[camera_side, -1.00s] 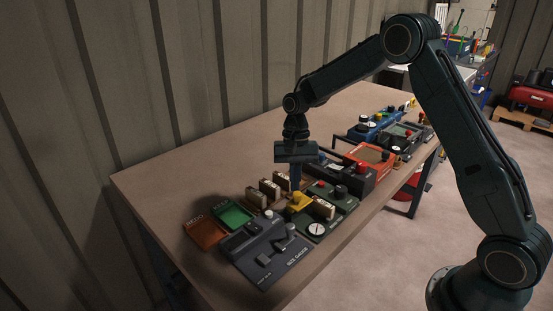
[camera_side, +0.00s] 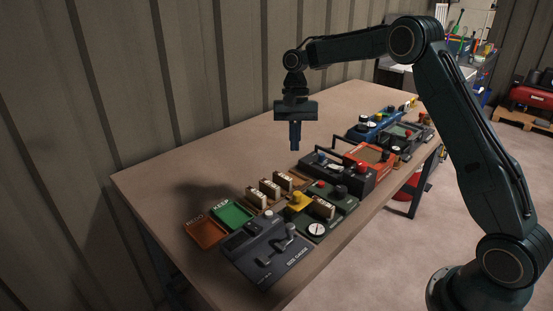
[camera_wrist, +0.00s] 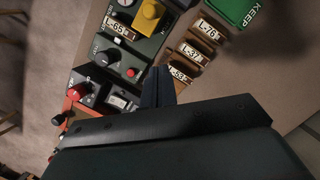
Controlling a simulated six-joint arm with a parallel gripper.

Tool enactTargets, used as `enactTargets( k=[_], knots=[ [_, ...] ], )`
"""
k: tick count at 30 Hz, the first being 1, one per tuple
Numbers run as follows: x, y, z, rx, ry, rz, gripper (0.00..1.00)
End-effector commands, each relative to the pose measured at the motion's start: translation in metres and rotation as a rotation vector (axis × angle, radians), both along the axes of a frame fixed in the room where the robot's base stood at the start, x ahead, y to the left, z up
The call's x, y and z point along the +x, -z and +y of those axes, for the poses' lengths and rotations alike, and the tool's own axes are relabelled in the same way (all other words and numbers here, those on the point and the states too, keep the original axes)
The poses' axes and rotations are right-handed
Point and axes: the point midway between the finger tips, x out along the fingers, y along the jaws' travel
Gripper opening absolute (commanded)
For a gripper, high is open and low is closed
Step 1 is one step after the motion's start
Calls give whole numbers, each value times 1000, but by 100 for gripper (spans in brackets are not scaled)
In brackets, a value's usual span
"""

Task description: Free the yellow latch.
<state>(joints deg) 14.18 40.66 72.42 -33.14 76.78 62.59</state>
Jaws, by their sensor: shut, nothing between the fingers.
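The yellow latch (camera_side: 297,200) is a small yellow block with a knob on top, on a dark green box (camera_side: 339,197) on the bench. In the wrist view the yellow latch (camera_wrist: 149,16) is at the top, beside a tag marked L-65 (camera_wrist: 117,29). My gripper (camera_side: 295,149) points down, shut and empty, well above the bench and clear of the latch. In the wrist view my gripper's fingers (camera_wrist: 158,72) are together, over the area between the green box and the wooden rack. I cannot tell whether the latch is fastened.
Several tagged blocks stand in a wooden rack (camera_wrist: 190,52) beside the green box. A grey size gauge (camera_side: 265,250), a green KEEP tray (camera_side: 232,215) and an orange REDO tray (camera_side: 205,233) are at the near end. More devices line the bench's right edge; its back left is bare.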

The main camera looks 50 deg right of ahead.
Motion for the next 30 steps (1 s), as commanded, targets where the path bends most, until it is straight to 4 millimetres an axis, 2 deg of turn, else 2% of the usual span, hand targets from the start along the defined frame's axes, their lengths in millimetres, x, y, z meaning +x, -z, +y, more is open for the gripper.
enactTargets(
  k=[6,22,26,30],
  knots=[
    [1,-8,-2,-3,0,0,0],
    [0,-12,-1,-2,-5,-5,0],
    [-5,-22,4,-1,-21,-24,0],
    [-15,-40,13,0,-52,-60,0]
  ],
)
